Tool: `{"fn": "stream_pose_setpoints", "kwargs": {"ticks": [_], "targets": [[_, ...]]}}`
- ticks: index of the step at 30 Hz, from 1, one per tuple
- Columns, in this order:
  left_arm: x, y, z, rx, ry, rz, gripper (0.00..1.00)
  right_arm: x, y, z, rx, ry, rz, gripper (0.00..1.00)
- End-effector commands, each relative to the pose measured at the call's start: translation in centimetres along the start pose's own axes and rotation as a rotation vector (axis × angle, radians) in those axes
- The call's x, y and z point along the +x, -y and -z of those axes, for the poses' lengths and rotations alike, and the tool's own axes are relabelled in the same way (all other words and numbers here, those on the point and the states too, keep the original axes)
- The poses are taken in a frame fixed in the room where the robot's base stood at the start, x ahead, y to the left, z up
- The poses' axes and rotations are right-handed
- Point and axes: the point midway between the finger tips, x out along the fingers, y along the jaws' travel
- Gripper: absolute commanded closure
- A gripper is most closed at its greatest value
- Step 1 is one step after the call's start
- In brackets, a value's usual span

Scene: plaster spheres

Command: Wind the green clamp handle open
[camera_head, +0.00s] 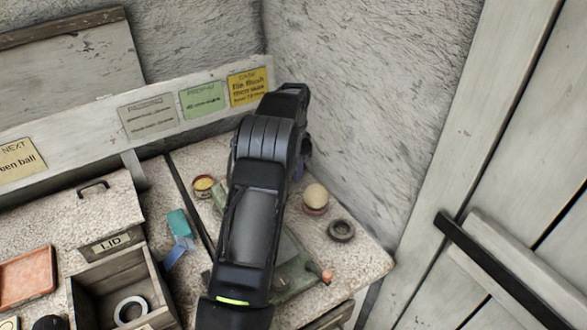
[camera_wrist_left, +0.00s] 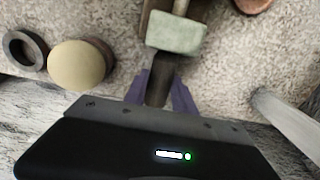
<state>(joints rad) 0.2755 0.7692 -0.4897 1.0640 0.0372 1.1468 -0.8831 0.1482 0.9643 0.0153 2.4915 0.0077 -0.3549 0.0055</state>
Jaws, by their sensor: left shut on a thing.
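A pale green clamp (camera_head: 292,277) lies on the speckled worktop in the head view, mostly hidden behind my left arm. The wrist view shows a pale green block (camera_wrist_left: 176,33) with a dark grip piece (camera_wrist_left: 160,80) sticking out of it toward me. My left gripper (camera_wrist_left: 159,88) has its purple fingers on either side of that dark piece, shut on it. In the head view only a bit of purple finger shows past the arm. How far the handle is wound cannot be told. My right gripper is in neither view.
Right of the arm are a cream ball (camera_head: 316,195) on a reddish ring and a dark ring (camera_head: 341,230). Left are a yellow-topped pot (camera_head: 203,185), a teal-handled tool (camera_head: 181,229) and an open box (camera_head: 107,283). Rough walls close in behind and right.

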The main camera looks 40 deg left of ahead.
Motion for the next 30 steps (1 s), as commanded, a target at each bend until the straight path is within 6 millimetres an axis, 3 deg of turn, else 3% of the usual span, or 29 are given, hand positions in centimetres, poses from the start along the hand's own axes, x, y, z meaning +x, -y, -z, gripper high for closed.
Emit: {"fn": "stream_pose_setpoints", "kwargs": {"ticks": [14, 30], "targets": [[0.2, -0.1, 0.1, 0.001, -0.003, 0.043, 1.00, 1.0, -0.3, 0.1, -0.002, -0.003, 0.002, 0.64], [0.8, -0.9, 0.2, 0.005, -0.011, 0.384, 1.00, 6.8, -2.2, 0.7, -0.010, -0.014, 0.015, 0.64]]}}
